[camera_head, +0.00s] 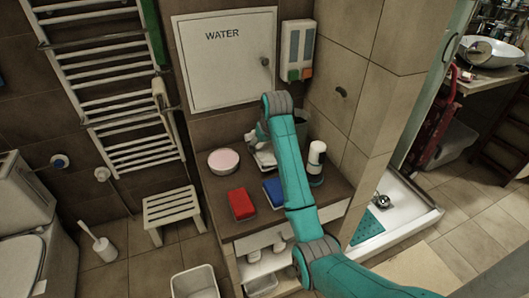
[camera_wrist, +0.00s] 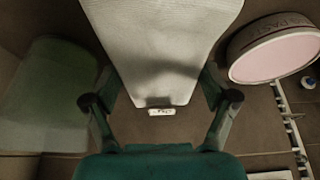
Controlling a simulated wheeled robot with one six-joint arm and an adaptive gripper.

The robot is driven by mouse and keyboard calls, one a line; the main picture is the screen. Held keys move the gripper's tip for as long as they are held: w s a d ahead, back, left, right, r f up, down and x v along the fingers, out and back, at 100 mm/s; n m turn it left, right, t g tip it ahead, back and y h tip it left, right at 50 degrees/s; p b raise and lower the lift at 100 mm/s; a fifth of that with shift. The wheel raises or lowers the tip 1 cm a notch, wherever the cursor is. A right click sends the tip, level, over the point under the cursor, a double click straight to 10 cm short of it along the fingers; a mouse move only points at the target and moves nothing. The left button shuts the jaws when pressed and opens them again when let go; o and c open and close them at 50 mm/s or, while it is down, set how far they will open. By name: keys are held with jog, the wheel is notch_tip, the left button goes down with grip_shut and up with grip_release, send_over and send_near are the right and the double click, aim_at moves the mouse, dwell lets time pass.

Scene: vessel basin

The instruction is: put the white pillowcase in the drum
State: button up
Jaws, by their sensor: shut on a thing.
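The white pillowcase (camera_wrist: 160,45) fills the upper middle of the wrist view, with a small printed label (camera_wrist: 161,112) at its near edge. My gripper (camera_wrist: 160,98) has one finger on each side of it and is shut on it. In the head view the white cloth (camera_head: 264,157) shows in part at my gripper (camera_head: 258,139), over the back of the brown counter; my arm hides some of it. I cannot make out for certain which thing is the drum.
On the counter (camera_head: 223,216) are a round pink-topped tin (camera_head: 224,160), a red folded cloth (camera_head: 241,204), a blue one (camera_head: 273,191) and a white-topped bottle (camera_head: 316,157). A dark container (camera_head: 301,123) stands behind my arm. A stool (camera_head: 171,207) stands left.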

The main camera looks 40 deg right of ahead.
jog(key=shift+f, duration=1.45)
jog(key=shift+a+f, duration=0.1)
jog(key=shift+f, duration=0.05)
jog(key=o, duration=1.2)
jog(key=shift+c, duration=0.2)
